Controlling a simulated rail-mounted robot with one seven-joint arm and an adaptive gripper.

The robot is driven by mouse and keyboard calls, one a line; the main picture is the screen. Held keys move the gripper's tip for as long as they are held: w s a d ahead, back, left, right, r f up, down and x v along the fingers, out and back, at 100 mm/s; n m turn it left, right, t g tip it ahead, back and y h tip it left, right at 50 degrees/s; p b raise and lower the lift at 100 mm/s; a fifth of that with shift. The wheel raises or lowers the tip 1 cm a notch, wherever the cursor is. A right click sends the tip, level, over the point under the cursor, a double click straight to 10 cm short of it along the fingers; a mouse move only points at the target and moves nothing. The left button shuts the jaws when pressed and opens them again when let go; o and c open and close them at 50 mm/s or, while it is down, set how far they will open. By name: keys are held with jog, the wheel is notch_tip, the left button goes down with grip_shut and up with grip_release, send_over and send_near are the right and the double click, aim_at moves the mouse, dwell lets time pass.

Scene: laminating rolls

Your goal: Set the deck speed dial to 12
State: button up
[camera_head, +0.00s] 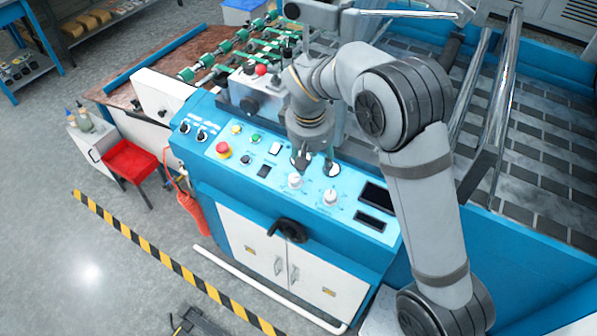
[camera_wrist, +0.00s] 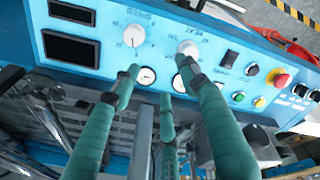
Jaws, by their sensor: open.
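The deck speed dial (camera_head: 330,198) is a round white knob on the sloping blue control panel (camera_head: 228,178), beside the dark displays. In the wrist view, where the panel appears upside down, the speed dial (camera_wrist: 134,35) sits under faint SPEED lettering. The other white knob, the heat dial (camera_head: 295,181), is to its left in the head view and also shows in the wrist view (camera_wrist: 188,48). My gripper (camera_head: 314,164) is open and empty over the panel near both dials. Its green fingers (camera_wrist: 158,76) appear apart in the wrist view. The dial's exact setting is too small to read.
A red emergency button (camera_head: 223,149) and several small buttons lie left of the dials. Two dark displays (camera_head: 376,195) are at the right. A black handwheel (camera_head: 287,230) juts out below the panel. Round gauges (camera_wrist: 147,76) sit close to the fingers.

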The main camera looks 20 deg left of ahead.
jog(key=h, duration=0.1)
send_near(330, 195)
jog(key=shift+g, duration=0.4)
jog(key=f, duration=0.3)
jog(key=w+f+p, duration=0.1)
jog(key=f, duration=0.2)
jog(key=w+f+p, duration=0.1)
jog(key=f, duration=0.2)
jog(key=shift+w+d+f, duration=0.1)
jog(key=shift+w+d, duration=0.05)
jog(key=shift+d, duration=0.2)
jog(key=shift+c, duration=0.9)
grip_shut()
jog(key=shift+f+b, duration=0.1)
jog(key=shift+b, duration=0.35)
